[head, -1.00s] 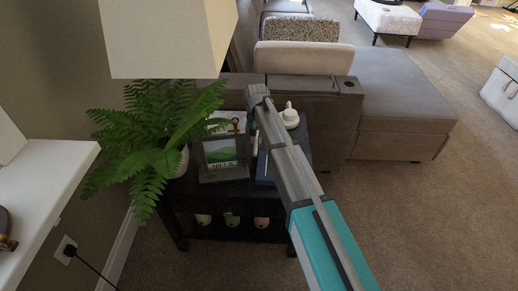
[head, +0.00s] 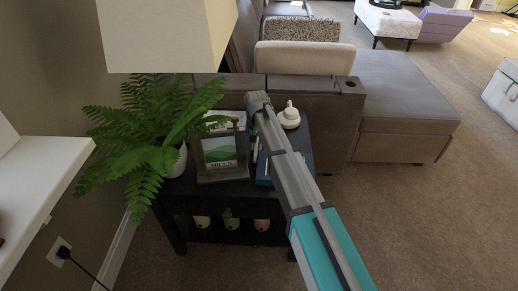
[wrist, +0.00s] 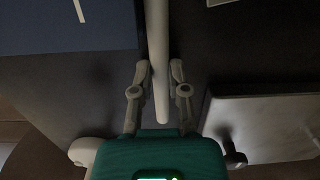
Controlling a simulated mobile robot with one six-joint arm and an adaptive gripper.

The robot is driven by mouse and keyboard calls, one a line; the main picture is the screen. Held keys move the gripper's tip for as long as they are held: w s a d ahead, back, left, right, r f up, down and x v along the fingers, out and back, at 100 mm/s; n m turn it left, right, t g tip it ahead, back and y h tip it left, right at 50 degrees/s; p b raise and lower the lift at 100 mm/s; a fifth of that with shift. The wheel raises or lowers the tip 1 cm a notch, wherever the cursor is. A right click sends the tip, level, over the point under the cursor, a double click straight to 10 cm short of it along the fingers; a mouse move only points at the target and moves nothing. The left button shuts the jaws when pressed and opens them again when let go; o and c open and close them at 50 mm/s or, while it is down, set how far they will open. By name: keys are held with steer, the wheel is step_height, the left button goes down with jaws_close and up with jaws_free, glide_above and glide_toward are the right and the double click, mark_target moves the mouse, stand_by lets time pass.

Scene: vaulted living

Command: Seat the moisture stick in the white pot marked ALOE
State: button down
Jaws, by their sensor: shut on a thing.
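My gripper (wrist: 160,72) is shut on a pale, rod-like stick (wrist: 157,35), one finger on each side. In the head view my arm mostly hides the gripper above the dark side table (head: 215,202). A thin pale upright piece beside the arm may be the stick, but it is too small to be sure. Three small pots hang or stand in the table's lower level: a whitish one (head: 202,222), a green one (head: 232,224) and a pink one (head: 263,225). Their labels cannot be read, so I cannot tell which is marked ALOE.
On the tabletop are a framed picture (head: 220,152), a blue book or box (head: 263,172) and a white lidded object (head: 290,117). A fern (head: 150,145) spreads at left under a lampshade (head: 165,35). A grey sofa (head: 395,120) stands behind.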

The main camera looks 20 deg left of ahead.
steer(key=shift+f, duration=0.2)
steer(key=c, duration=0.6)
jaws_free()
steer(key=shift+c, duration=0.2)
steer(key=shift+r, duration=0.2)
step_height(320, 180, up, 12)
steer(key=w+p, duration=0.1)
steer(key=p, duration=1.1)
steer(key=shift+w+a, duration=0.15)
steer(key=shift+w, duration=0.05)
